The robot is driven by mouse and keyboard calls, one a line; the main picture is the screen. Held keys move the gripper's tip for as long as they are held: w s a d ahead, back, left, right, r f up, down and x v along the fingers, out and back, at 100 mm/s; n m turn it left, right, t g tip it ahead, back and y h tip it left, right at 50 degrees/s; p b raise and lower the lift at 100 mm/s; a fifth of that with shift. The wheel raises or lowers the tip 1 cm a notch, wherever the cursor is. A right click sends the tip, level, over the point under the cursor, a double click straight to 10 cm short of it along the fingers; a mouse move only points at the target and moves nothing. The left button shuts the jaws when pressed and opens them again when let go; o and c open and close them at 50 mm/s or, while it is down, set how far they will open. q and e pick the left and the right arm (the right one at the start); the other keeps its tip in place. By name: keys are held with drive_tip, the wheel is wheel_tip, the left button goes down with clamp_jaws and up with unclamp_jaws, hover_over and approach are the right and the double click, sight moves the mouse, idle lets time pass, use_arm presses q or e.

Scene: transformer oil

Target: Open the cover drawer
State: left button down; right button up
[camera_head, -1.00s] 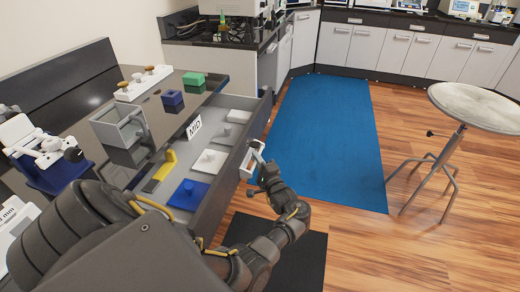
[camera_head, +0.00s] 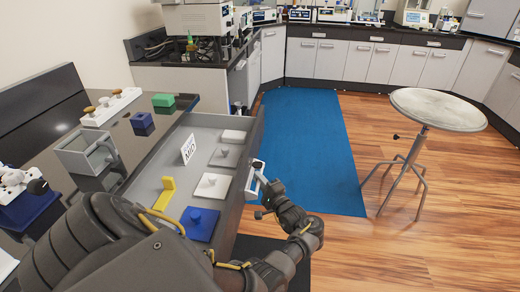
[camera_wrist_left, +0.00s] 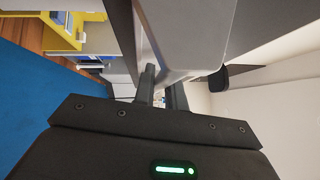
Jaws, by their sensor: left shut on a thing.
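The cover drawer (camera_head: 245,147) is a grey drawer standing well out from under the dark counter. Inside lie a blue cover (camera_head: 199,224), a white cover (camera_head: 212,186), further pale covers (camera_head: 225,157) and a yellow bracket (camera_head: 165,195). A white sign reading MID (camera_head: 188,149) stands near its inner side. My left gripper (camera_head: 262,182) is at the pale handle (camera_head: 256,168) on the drawer's outer front, shut on it. My right gripper is not in view.
On the counter (camera_head: 150,152) are a green block (camera_head: 163,100), a blue block (camera_head: 142,120), a clear box (camera_head: 86,152) and a white rack (camera_head: 111,108). A round stool (camera_head: 438,108) stands at right. The blue mat (camera_head: 308,150) and nearby wood floor are clear.

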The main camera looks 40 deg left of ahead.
use_arm(q)
drive_tip(key=c, duration=1.5)
unclamp_jaws()
drive_tip(key=shift+o, duration=0.2)
